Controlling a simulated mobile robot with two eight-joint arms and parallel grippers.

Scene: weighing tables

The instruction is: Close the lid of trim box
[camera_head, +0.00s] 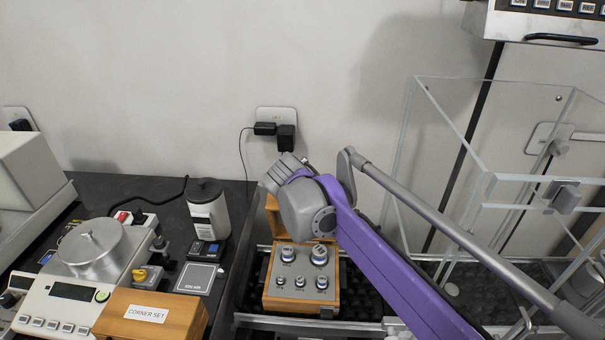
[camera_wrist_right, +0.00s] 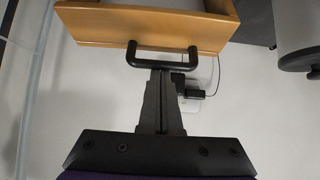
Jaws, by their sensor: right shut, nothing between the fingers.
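The open wooden box (camera_head: 301,298) holds several metal weights and stands in the dark tray; its front label is too small to read. Its raised wooden lid (camera_head: 262,226) stands at the back left, partly hidden by my right arm. In the right wrist view the lid (camera_wrist_right: 100,33) spans the top, with a black U-shaped handle (camera_wrist_right: 161,64) at its edge. My right gripper (camera_wrist_right: 161,78) is shut and empty, its fingertips at the handle; I cannot tell whether they touch. In the head view its fingers are hidden behind my arm. My left gripper is not in view.
A closed wooden box marked CORNER SET (camera_head: 152,318) and a scale (camera_head: 62,297) stand at the left. A dark-capped canister (camera_head: 207,212) is left of the lid. A clear glass enclosure (camera_head: 482,192) stands at the right. The wall is close behind.

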